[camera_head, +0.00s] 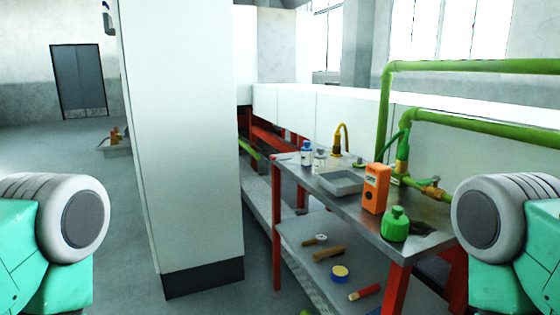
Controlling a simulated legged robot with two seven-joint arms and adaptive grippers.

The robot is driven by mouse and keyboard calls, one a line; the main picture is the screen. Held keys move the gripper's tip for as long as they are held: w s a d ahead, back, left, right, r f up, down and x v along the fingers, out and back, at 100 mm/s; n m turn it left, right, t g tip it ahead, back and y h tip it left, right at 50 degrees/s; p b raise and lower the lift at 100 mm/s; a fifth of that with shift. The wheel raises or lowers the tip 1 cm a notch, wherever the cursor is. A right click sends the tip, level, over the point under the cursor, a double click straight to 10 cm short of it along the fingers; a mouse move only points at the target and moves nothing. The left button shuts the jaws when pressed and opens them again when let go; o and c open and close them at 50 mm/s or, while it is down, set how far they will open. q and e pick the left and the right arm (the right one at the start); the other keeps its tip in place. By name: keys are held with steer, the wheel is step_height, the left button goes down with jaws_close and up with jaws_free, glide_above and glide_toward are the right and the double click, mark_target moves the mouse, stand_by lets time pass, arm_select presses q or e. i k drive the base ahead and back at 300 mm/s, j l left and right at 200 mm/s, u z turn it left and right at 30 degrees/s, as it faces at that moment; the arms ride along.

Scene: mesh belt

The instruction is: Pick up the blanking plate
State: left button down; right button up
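I cannot make out a blanking plate for certain. A dark flat patch (427,232) lies on the metal workbench (330,186) near its right end, and I cannot tell whether it is a plate or a shadow. Neither gripper is in view; only upper parts of my two arms show at the left and right edges.
The bench holds a grey tray (343,188), an orange box (376,187), a green container (396,225) and small bottles (307,153). Its lower shelf (296,240) holds several small items. Green pipes (470,67) run behind. A white column (185,140) stands left of it.

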mark_target(272, 159)
steer(key=i+j+z, duration=0.4)
steer(key=z, duration=1.35)
